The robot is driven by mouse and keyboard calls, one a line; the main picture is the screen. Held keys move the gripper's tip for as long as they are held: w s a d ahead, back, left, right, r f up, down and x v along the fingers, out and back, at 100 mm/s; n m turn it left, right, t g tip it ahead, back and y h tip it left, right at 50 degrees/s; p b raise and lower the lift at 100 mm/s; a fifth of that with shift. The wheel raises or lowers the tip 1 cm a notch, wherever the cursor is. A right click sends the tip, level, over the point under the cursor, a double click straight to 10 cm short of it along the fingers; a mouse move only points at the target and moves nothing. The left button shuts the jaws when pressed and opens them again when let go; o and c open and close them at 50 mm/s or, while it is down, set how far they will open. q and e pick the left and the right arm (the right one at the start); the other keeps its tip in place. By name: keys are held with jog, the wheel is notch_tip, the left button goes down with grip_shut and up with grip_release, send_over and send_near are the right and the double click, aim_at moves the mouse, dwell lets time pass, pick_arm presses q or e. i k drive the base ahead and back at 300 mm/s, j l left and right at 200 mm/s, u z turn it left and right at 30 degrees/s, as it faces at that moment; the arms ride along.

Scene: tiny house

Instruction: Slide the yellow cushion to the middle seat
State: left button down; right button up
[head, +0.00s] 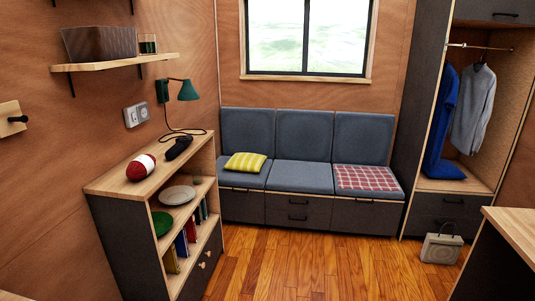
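The yellow striped cushion (246,162) lies flat on the left seat of the grey-blue bench, towards its back. The middle seat (300,176) is bare. A red checked cloth (366,178) covers much of the right seat. The bench has upright back cushions (303,136) and drawers below. Neither of my grippers shows in the head view.
A low wooden shelf unit (124,178) stands at the left, in front of the bench's left end, with a red and white ball (141,167) on top. An open wardrobe (452,184) and a bag (441,248) are at the right. The wooden floor (310,265) between is clear.

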aim_at(245, 162)
jog(key=i, duration=2.35)
